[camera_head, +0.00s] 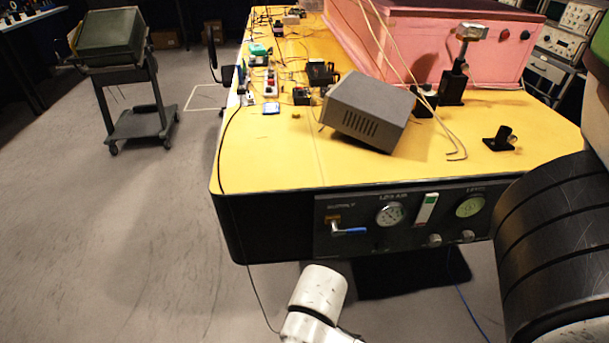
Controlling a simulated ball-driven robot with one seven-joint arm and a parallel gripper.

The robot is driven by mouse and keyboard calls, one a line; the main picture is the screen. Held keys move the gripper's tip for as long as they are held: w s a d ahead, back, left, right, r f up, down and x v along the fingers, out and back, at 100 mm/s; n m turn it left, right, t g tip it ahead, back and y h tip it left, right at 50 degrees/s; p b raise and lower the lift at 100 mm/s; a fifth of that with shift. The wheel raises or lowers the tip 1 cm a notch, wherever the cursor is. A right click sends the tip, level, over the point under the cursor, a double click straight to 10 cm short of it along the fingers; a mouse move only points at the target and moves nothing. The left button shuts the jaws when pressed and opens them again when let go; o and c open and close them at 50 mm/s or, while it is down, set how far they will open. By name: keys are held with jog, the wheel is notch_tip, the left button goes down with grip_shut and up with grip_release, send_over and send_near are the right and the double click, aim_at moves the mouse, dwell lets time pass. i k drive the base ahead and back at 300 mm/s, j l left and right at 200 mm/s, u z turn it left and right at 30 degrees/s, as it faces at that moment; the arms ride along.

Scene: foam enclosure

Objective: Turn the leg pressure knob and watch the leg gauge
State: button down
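The leg gauge (390,214) is a round white dial under a "LEG AIR" label, on the black front panel (360,248) of the yellow-topped table. Its needle is too small to read. Something dark, hard to make out, lies below the leg gauge. I cannot tell which is the leg pressure knob. My white arm link shows at bottom centre, in front of the table; my gripper is not in view.
A blue-handled supply valve (348,231) juts from the panel's left. A grey box (368,110) sits tilted on the table (270,165), before a pink enclosure (437,45). A cable hangs down the table's left side. A cart (140,120) stands back left; open floor lies left.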

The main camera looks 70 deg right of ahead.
aim_at(382, 246)
jog(key=k+l+z, duration=0.35)
jog(key=k+l, duration=0.3)
jog(key=k+l+z, duration=0.3)
jog(key=k+l, duration=0.35)
jog(key=l, duration=0.15)
